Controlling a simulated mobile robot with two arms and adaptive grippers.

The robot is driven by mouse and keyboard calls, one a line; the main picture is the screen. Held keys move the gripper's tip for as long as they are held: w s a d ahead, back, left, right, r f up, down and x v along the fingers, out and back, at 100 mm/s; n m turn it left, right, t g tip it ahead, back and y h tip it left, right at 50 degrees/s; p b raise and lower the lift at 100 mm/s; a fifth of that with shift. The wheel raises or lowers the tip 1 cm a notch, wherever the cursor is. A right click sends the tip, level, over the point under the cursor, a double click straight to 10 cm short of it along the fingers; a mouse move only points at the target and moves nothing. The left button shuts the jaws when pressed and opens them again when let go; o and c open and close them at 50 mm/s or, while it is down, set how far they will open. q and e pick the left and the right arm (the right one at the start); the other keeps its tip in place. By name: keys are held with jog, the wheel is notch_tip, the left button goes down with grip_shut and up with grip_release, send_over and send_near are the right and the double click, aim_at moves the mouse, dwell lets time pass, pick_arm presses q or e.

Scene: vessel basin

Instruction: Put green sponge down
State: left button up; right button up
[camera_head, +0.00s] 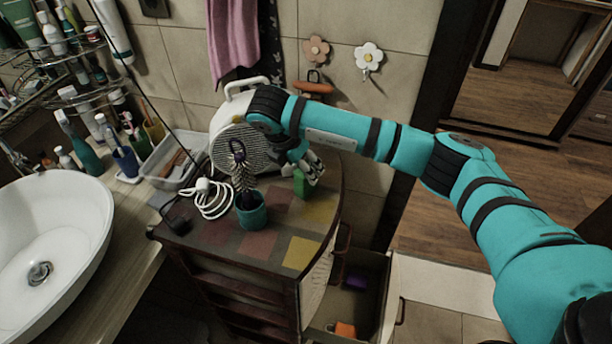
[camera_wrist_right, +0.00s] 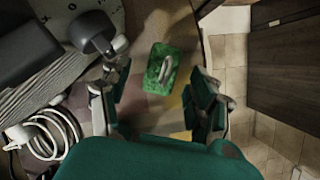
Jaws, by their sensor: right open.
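The green sponge (camera_head: 301,183) is near the right back edge of the cabinet top (camera_head: 262,247), directly at my right gripper (camera_head: 312,168). In the right wrist view the sponge (camera_wrist_right: 172,65) lies ahead of the fingertips with tiled surface around it, and a pale mark or object shows on its face. The fingers of my right gripper (camera_wrist_right: 160,98) are spread wide on either side, with a gap to the sponge. Whether the sponge rests fully on the cabinet top is hard to tell. My left gripper is not in view.
A white round appliance (camera_head: 240,140), a teal cup with a brush (camera_head: 251,212) and a coiled white cable (camera_head: 212,197) occupy the cabinet top. Its front right part is clear. An open drawer (camera_head: 372,292) below holds purple and orange items. A basin (camera_head: 60,235) stands left.

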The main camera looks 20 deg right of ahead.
jog(key=p+x, duration=0.1)
jog(key=x, duration=0.1)
jog(key=p+x, duration=0.1)
jog(key=x, duration=0.1)
jog(key=shift+s+a+f+p, duration=0.1)
jog(key=shift+s+f+p, duration=0.15)
jog(key=shift+p, duration=0.15)
jog(key=shift+w+f, duration=0.1)
jog(key=shift+f, duration=0.3)
jog(key=c, duration=1.1)
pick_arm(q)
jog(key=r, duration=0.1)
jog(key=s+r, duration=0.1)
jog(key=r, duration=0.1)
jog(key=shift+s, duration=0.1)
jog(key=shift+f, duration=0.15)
pick_arm(e)
jog(key=shift+r, duration=0.1)
